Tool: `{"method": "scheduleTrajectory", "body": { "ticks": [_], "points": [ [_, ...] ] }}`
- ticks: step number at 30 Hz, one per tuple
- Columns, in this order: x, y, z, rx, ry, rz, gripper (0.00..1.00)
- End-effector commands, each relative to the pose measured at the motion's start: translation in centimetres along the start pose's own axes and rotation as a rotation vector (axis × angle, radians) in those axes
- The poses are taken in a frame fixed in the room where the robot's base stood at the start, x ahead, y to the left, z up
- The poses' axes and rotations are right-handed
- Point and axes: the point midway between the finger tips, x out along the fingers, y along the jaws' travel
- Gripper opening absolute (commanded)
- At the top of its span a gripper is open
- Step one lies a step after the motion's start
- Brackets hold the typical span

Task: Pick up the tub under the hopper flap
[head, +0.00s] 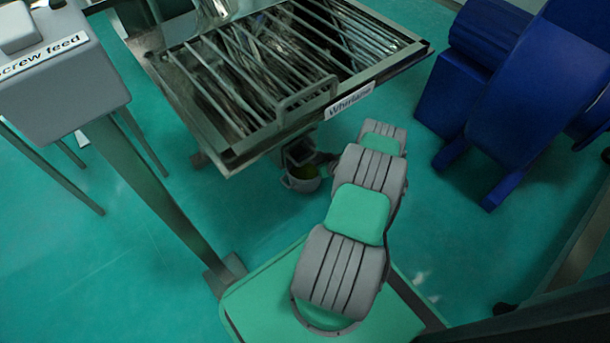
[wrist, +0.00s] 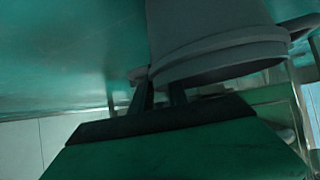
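My gripper (wrist: 160,92) has two dark fingers a little apart, reaching to the rim's left part. Their tips are partly hidden by the tub, so I cannot tell whether they grip it. In the head view my gripper is not clearly visible. The hopper flap is not clearly visible.
The metal sieve (head: 215,98) with rods overhangs the tub. A grey screw feed box (head: 60,85) on legs stands at the left. A large blue machine (head: 540,90) stands at the right. Green floor (head: 80,260) is clear at the lower left.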

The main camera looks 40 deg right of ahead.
Motion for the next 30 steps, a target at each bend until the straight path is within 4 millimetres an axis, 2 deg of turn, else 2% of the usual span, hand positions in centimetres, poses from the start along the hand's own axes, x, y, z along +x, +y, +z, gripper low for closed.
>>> {"method": "scheduleTrajectory", "body": {
  "ticks": [2, 9, 30],
  "points": [
    [-0.06, 0.00, -0.03, 0.000, 0.000, 0.000, 0.18],
    [-0.08, 0.01, -0.01, 0.000, -0.001, 0.000, 0.00],
    [-0.08, 0.04, 0.00, 0.000, -0.001, 0.001, 0.00]
  ]
}}
